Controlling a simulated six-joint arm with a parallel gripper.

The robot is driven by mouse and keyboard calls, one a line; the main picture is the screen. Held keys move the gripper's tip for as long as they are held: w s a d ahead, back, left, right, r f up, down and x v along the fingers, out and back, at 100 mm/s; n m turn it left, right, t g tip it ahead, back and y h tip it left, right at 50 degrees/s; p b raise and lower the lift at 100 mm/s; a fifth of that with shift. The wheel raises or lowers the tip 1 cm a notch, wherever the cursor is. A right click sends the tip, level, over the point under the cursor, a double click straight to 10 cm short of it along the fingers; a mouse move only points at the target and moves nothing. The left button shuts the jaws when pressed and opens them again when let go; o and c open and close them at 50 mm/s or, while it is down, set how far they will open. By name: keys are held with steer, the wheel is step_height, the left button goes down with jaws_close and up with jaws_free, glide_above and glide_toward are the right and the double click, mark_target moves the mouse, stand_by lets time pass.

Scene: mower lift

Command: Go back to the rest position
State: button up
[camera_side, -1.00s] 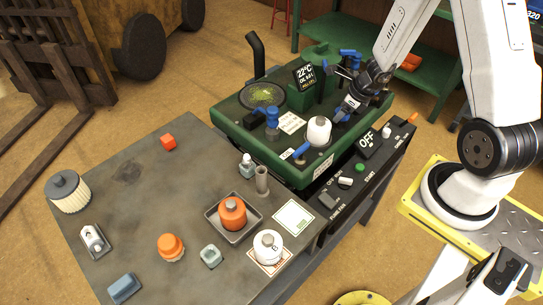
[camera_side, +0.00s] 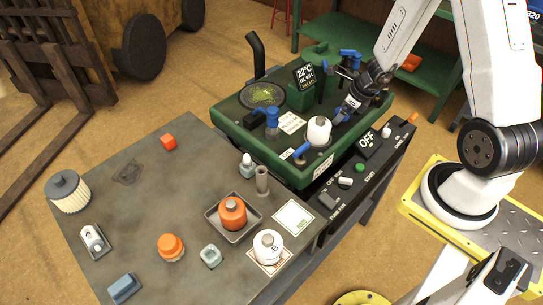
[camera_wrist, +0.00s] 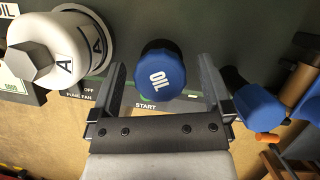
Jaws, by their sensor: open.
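My gripper (camera_wrist: 161,68) is open in the wrist view, one finger on each side of a blue cap marked OIL (camera_wrist: 162,80). The jaws show gaps to the cap on both sides. I cannot tell how far above the cap the fingers are. In the side view my gripper (camera_side: 352,88) is over the right part of the green mower deck (camera_side: 233,134), and its fingertips are hard to make out against the dark and blue parts there.
A white canister (camera_side: 318,131) stands on the deck close to my gripper; blue fittings (camera_side: 272,120) stand nearby. A control panel (camera_side: 362,167) reads OFF. The grey bench (camera_side: 135,205) holds an orange canister (camera_side: 232,211), a white canister (camera_side: 268,245) and several small parts.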

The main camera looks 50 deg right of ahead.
steer(key=shift+n, duration=0.3)
steer(key=shift+n+g+y, duration=0.2)
steer(key=shift+n+y, duration=0.3)
steer(key=shift+n, duration=0.8)
steer(key=shift+n+g+y, duration=0.2)
steer(key=shift+n+y, duration=0.3)
steer(key=shift+n, duration=0.8)
steer(key=shift+n, duration=0.3)
steer(key=n+g, duration=0.1)
steer(key=n, duration=0.1)
steer(key=n+g+y, duration=0.1)
steer(key=n, duration=0.2)
steer(key=shift+n, duration=0.3)
steer(key=n+g, duration=0.1)
steer(key=n, duration=0.2)
steer(key=n+g, duration=0.1)
steer(key=n, duration=0.2)
steer(key=shift+g, duration=0.3)
